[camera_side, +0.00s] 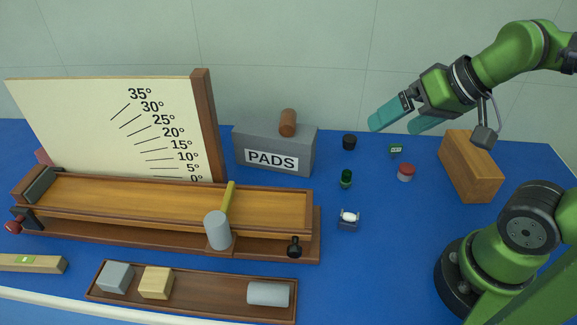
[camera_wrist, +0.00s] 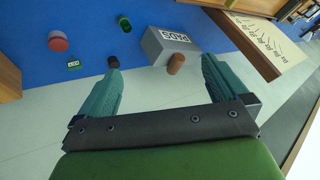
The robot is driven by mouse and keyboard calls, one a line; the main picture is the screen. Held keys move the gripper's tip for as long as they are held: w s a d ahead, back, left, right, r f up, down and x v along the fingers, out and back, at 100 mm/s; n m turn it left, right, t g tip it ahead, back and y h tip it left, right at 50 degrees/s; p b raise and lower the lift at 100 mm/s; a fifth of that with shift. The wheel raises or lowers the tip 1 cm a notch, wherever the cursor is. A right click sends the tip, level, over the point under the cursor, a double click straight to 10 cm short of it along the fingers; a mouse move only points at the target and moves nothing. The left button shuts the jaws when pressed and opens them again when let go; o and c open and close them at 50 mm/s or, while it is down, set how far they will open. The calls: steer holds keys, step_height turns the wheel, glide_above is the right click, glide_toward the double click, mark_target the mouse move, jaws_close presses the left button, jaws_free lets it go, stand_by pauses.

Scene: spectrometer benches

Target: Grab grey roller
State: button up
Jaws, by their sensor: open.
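A light grey roller (camera_side: 268,293) lies on its side at the right end of a brown tray (camera_side: 202,300) at the front of the table in the side view. My gripper (camera_side: 403,122) is open and empty, raised above the back right of the table, far from both. In the wrist view my gripper's teal fingers (camera_wrist: 157,82) are spread apart with nothing between them. Neither grey cylinder can be made out in the wrist view.
The tray also holds a grey block (camera_side: 116,277) and a wooden block (camera_side: 156,282). A wooden ramp (camera_side: 270,209) with an angle board (camera_side: 110,125) fills the left. A grey PADS box (camera_side: 247,150), small bottles and a wooden block (camera_side: 470,166) stand behind. Blue table is clear right of the tray.

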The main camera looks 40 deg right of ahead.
steer(key=m+g+h, duration=0.2)
steer(key=m+g, duration=0.3)
steer(key=g, duration=0.2)
glide_above(268, 289)
steer(key=f, duration=1.7)
steer(key=shift+w+d+f, duration=0.2)
steer(key=shift+f, duration=0.05)
steer(key=shift+s+a+f, duration=0.1)
steer(key=shift+s+f, duration=0.05)
steer(key=shift+f, duration=1.2)
steer(key=shift+s+a+f, duration=0.1)
steer(key=shift+f, duration=1.25)
steer(key=shift+c, duration=0.3)
steer(key=c, duration=1)
